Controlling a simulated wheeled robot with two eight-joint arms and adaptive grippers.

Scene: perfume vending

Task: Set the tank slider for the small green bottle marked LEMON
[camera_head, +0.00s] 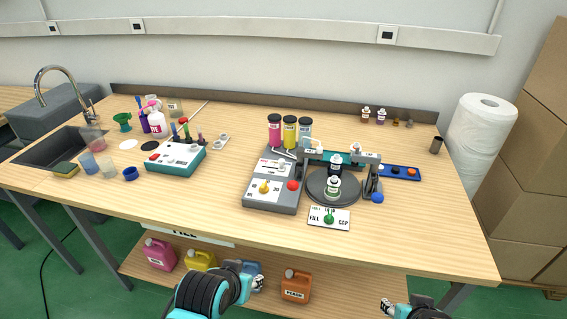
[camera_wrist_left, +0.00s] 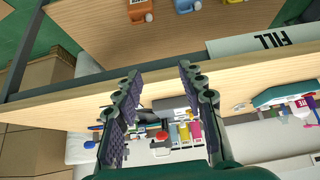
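Pink (camera_head: 275,132), yellow (camera_head: 290,133) and pale blue (camera_head: 305,130) tanks stand behind. My left gripper (camera_head: 258,283) is open and empty, in front of the table edge; its spread fingers show in the left wrist view (camera_wrist_left: 158,85). My right gripper (camera_head: 388,306) is at the bottom; its fingers are unclear.
The lower panel has a yellow knob (camera_head: 264,187) and a red button (camera_head: 293,185). A teal box (camera_head: 175,161) stands left. Jugs, including an orange one (camera_head: 296,286), sit on the lower shelf.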

